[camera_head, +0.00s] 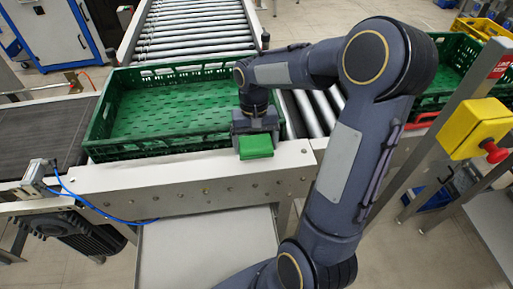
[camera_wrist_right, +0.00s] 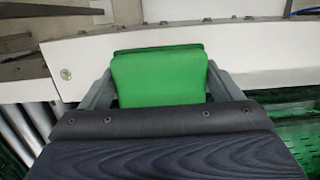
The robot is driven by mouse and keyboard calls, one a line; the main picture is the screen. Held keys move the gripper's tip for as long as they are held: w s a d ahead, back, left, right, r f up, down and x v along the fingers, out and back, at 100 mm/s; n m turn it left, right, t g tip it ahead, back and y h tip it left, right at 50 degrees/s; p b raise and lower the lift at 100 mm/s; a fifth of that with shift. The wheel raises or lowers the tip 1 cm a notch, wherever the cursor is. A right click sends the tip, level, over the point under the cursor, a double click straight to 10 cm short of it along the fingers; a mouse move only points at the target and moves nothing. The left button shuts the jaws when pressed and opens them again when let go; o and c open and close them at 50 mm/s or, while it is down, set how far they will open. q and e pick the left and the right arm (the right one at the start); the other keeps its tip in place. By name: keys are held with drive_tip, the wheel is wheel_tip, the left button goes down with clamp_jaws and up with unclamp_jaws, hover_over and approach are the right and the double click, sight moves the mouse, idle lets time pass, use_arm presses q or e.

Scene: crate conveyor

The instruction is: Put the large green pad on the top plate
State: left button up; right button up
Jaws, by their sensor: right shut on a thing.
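The large green pad (camera_head: 256,146) is a flat bright green block between the fingers of my right gripper (camera_head: 255,133). In the right wrist view, both grey fingers flank the pad (camera_wrist_right: 158,78), one at each side. The gripper is shut on it over the pale front rail (camera_head: 190,190) of the conveyor, close to the near right corner of the green crate. I cannot tell whether the pad touches the rail. A pale flat plate (camera_head: 208,250) lies lower down in front of the rail. My left gripper is not in view.
An empty green crate (camera_head: 145,147) sits on the conveyor behind the rail. Rollers (camera_head: 190,35) run away behind it, and a dark belt (camera_head: 40,130) lies at left. A yellow box with a red button (camera_head: 475,128) stands at right. A blue cable lies on the rail's left.

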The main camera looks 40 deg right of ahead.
sight(257, 150)
drive_tip(key=shift+w+d+f, duration=0.1)
drive_tip(key=shift+d+f, duration=0.05)
drive_tip(key=shift+f, duration=0.85)
drive_tip(key=shift+d+f, duration=0.15)
drive_tip(key=shift+f, duration=0.8)
drive_tip(key=shift+f, duration=0.2)
drive_tip(key=o, duration=0.8)
drive_tip(key=shift+r, duration=0.15)
